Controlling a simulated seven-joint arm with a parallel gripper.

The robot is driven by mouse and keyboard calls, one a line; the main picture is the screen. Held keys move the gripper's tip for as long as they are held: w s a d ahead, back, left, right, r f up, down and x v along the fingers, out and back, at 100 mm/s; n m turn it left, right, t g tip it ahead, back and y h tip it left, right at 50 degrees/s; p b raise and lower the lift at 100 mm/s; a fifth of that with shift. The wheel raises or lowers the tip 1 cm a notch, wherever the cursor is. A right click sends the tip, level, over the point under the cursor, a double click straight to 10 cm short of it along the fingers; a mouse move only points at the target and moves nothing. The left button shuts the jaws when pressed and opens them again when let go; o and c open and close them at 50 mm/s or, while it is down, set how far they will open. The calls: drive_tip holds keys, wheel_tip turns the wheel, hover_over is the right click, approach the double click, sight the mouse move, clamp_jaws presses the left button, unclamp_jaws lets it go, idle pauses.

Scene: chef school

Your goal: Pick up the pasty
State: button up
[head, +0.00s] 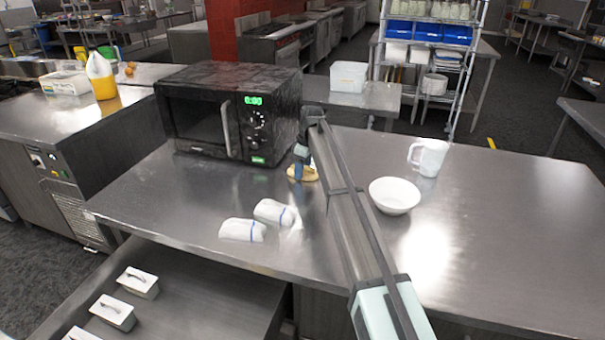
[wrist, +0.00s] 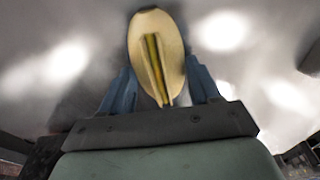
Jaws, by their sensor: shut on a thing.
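The pasty (head: 304,173) is a small tan oval at my gripper (head: 299,172), on or just above the steel table in front of the microwave's right side. In the wrist view the pasty (wrist: 143,38) is pale tan with a darker yellow strip along its middle. The blue fingers of my gripper (wrist: 160,85) are on either side of its lower part, shut on it. The fingertips are partly hidden by the pasty. I cannot tell whether the pasty touches the table.
A black microwave (head: 230,112) stands just behind and left of my gripper. A white bowl (head: 394,195) and a white jug (head: 428,157) stand to the right. Two folded white cloths (head: 258,222) lie at the front left. The right part of the table (head: 510,240) is clear.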

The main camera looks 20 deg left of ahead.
drive_tip(key=shift+c, duration=1)
